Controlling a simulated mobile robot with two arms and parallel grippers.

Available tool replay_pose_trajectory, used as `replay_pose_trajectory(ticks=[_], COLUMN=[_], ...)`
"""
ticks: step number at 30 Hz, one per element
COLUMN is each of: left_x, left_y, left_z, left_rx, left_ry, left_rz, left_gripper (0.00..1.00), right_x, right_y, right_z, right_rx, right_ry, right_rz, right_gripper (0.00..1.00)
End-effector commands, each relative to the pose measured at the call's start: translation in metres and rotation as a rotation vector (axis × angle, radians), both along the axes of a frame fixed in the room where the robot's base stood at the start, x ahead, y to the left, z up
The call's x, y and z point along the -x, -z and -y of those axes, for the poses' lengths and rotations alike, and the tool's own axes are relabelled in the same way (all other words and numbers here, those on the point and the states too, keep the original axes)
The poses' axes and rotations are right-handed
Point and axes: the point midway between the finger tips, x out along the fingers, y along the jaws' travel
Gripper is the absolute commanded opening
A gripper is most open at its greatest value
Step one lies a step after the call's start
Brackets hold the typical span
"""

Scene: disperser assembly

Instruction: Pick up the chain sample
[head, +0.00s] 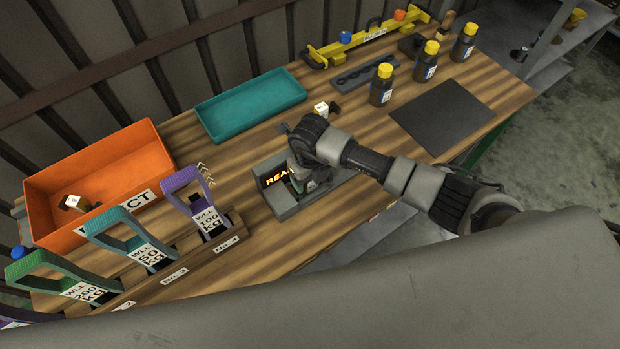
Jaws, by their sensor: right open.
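I cannot clearly make out a chain sample. A small dark piece with a pale tag (322,108) is partly visible just behind my right wrist; I cannot tell whether it is a chain. Another small tagged piece (72,203) lies in the orange bin. My right gripper (308,182) is open and points down over a grey box-shaped station (285,211) with a lit display partly reading "REA". My wrist hides much of the station's inside and what lies between the fingers. My left gripper is out of view.
The orange reject bin (50,236) is at left, the empty teal tray (207,124) at the back. Handled WLL tools (183,180) stand in a front rack. Yellow-capped bottles (381,90), a dark mat (443,116) and a yellow fixture (318,58) occupy the right and back.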

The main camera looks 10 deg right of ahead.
Motion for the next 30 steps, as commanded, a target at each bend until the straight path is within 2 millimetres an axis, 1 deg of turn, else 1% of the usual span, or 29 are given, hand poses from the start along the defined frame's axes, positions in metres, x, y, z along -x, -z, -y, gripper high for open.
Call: replay_pose_trajectory(ticks=[7, 8, 18, 21, 26, 30], left_x=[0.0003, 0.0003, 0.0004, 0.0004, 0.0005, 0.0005], left_y=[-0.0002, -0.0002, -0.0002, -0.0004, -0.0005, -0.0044], left_z=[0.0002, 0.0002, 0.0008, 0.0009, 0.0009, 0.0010], left_rx=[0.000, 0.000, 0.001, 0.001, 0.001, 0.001], left_ry=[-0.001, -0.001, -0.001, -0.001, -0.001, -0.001], left_rz=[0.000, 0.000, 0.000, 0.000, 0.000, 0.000], left_gripper=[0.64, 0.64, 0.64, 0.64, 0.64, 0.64], right_x=[-0.0002, -0.0002, -0.0001, -0.0005, -0.0005, -0.0008], right_y=[0.0033, 0.0033, 0.0029, 0.0022, 0.0020, -0.0029], right_z=[-0.0004, -0.0004, -0.0003, -0.0005, -0.0005, -0.0004], right_rx=[-0.001, -0.001, -0.001, -0.002, -0.002, -0.002], right_ry=[0.000, 0.000, 0.000, -0.001, 0.000, -0.001], right_rz=[0.001, 0.001, 0.001, 0.002, 0.002, 0.002], right_gripper=[0.68, 0.67, 0.14, 0.00, 0.00, 0.00])
